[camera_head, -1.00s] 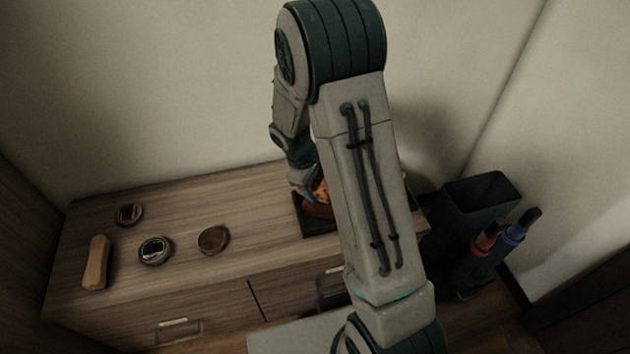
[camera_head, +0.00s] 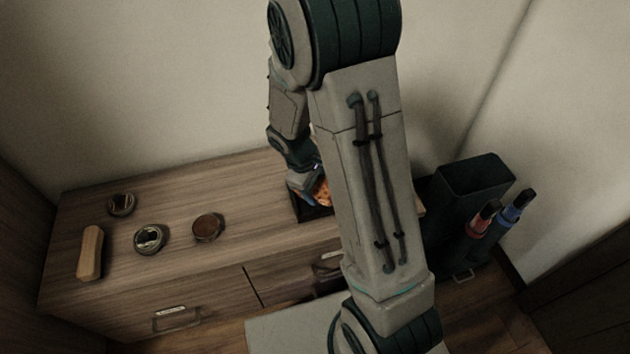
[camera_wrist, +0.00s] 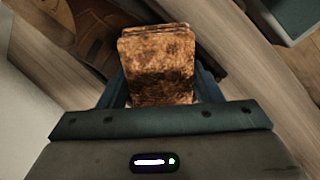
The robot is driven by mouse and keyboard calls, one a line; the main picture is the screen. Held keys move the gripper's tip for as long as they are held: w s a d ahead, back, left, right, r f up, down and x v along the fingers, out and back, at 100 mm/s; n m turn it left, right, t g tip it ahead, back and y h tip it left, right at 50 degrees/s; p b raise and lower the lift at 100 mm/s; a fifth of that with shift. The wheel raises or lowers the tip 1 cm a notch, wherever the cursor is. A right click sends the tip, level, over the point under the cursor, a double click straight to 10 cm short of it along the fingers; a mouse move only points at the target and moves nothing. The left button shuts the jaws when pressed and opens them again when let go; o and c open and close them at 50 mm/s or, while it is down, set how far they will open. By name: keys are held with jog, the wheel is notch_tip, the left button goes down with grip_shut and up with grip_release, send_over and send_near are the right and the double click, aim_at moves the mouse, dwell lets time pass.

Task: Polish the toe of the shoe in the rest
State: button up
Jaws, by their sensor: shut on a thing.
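My gripper (camera_wrist: 160,88) is shut on a blotchy orange-brown cloth or pad (camera_wrist: 158,55), which sticks out beyond the fingers in the wrist view. In the head view the gripper (camera_head: 306,186) is partly hidden behind my own arm, with an orange bit of the cloth (camera_head: 323,192) beside it. A brown leather shape, seemingly the shoe (camera_wrist: 62,30), lies beyond the cloth at upper left in the wrist view. The dark rest or tray (camera_head: 312,213) shows under the gripper in the head view. My arm hides most of it. I cannot tell whether the cloth touches the shoe.
On the wooden cabinet (camera_head: 200,270) at left are a dark round tin (camera_head: 121,204), an open tin (camera_head: 150,239), a brown round tin (camera_head: 208,228) and a wooden-backed brush (camera_head: 91,252). A dark bin (camera_head: 474,180) with red and blue handled items stands at right.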

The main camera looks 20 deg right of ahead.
jog(key=shift+w, duration=0.1)
jog(key=shift+w+p, duration=0.9)
jog(key=shift+w, duration=2.35)
jog(key=shift+c, duration=0.3)
jog(key=shift+r, duration=0.15)
jog(key=shift+p+v, duration=2.2)
jog(key=shift+v, duration=0.65)
jog(key=shift+r, duration=0.1)
jog(key=shift+p+v, duration=1.15)
jog(key=shift+v, duration=0.3)
